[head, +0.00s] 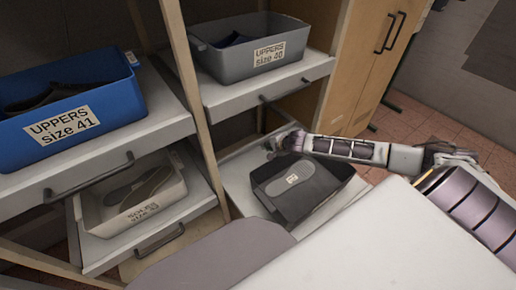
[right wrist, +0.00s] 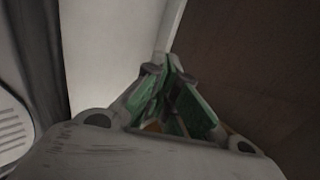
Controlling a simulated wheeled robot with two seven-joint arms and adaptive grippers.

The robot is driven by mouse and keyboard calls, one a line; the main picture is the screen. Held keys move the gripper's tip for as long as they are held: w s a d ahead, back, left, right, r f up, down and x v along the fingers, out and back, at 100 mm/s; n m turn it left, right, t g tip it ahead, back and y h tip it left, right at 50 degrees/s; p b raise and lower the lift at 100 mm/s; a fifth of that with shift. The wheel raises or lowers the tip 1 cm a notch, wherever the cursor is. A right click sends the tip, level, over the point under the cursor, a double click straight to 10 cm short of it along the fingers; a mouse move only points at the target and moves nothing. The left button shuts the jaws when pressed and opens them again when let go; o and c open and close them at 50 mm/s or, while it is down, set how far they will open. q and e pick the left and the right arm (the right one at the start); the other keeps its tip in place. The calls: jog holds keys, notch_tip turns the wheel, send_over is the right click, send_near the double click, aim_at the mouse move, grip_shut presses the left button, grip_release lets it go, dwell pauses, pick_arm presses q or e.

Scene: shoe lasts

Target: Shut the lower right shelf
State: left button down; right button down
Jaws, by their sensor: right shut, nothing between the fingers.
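The lower right shelf (head: 236,180) is a white pull-out board, drawn well out of the rack. It carries a black bin (head: 328,196) with a grey sole-shaped piece and a small label inside. My right gripper (head: 272,146) is at the far edge of this shelf, behind the bin, below the upper right shelf. In the right wrist view its green-padded fingers (right wrist: 170,98) are together and empty, beside a pale surface with a straight edge. I cannot tell whether they touch it. The lower shelf's front is hidden by a white surface. My left gripper is out of view.
The upper right shelf (head: 228,97) holds a grey "UPPERS size 40" bin (head: 232,62). On the left are a blue "UPPERS size 41" bin (head: 110,92) and a pale sole bin (head: 108,212). A wooden post (head: 187,75) divides the columns. A wooden cabinet (head: 358,60) stands right.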

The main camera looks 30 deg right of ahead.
aim_at(255, 146)
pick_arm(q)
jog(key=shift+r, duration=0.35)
pick_arm(e)
jog(key=shift+f, duration=0.1)
jog(key=shift+w+f, duration=0.1)
